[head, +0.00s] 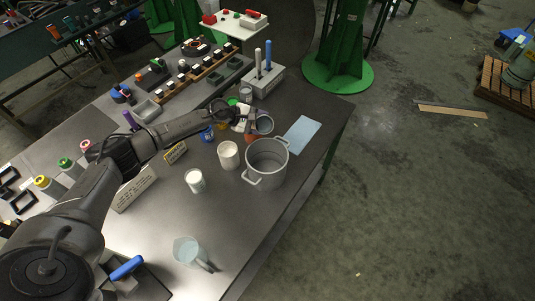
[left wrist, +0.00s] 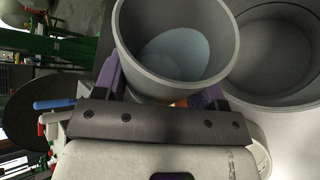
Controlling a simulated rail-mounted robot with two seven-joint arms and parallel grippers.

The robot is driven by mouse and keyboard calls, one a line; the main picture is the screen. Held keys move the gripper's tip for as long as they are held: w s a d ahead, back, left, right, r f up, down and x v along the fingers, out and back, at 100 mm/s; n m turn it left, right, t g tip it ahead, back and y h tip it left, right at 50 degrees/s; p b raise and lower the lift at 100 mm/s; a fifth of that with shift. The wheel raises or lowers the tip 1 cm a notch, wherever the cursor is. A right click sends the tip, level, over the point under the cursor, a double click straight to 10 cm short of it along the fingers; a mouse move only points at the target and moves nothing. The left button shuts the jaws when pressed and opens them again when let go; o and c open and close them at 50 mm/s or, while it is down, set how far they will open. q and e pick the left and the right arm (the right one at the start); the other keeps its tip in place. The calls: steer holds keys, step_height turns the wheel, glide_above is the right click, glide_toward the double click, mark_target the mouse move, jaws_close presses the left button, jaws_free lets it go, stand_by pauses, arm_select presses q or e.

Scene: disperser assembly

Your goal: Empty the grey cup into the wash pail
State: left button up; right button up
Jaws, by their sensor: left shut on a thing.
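The grey cup (head: 264,125) is held at the far side of the wash pail in the head view. My left gripper (head: 251,123) is shut on it. In the left wrist view, the purple fingers of my left gripper (left wrist: 163,92) sit on either side of the grey cup (left wrist: 224,68). Its open mouth shows a pale blue surface low inside. The wash pail (head: 266,179) is a wide grey pot with two side handles, standing on the table. It also shows in the left wrist view (left wrist: 294,103), right beside the cup, and its visible inside looks empty. My right gripper is out of view.
A white cup (head: 228,156) stands left of the pail, and another white container (head: 195,181) stands nearer. A clear jug (head: 188,252) is near the front. A blue cloth or sheet (head: 302,134) lies right of the grey cup. A holder with upright rods (head: 263,80) stands behind.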

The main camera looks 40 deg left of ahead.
arm_select(q)
steer(key=shift+f+m+t+y+p, duration=0.4)
steer(key=shift+m+t+y+p, duration=0.3)
steer(key=shift+m+p, duration=0.2)
stand_by(1.0)
steer(key=shift+r+p, duration=0.2)
steer(key=shift+p, duration=0.1)
steer(key=shift+r+m+t+y+p, duration=0.4)
steer(key=shift+m+p, duration=0.1)
steer(key=shift+p, duration=0.3)
stand_by(0.4)
steer(key=shift+s+d+f+m+t+p, duration=0.4)
steer(key=shift+s+d+m+p, duration=0.15)
steer(key=shift+d+p, duration=0.2)
stand_by(0.7)
steer(key=shift+s+d+r+m+t+y+p, duration=0.15)
steer(key=shift+s+r+m+t+y+p, duration=0.05)
steer(key=shift+r+m+t+y+p, duration=0.25)
stand_by(0.9)
steer(key=shift+f+y, duration=0.1)
steer(key=shift+y, duration=0.15)
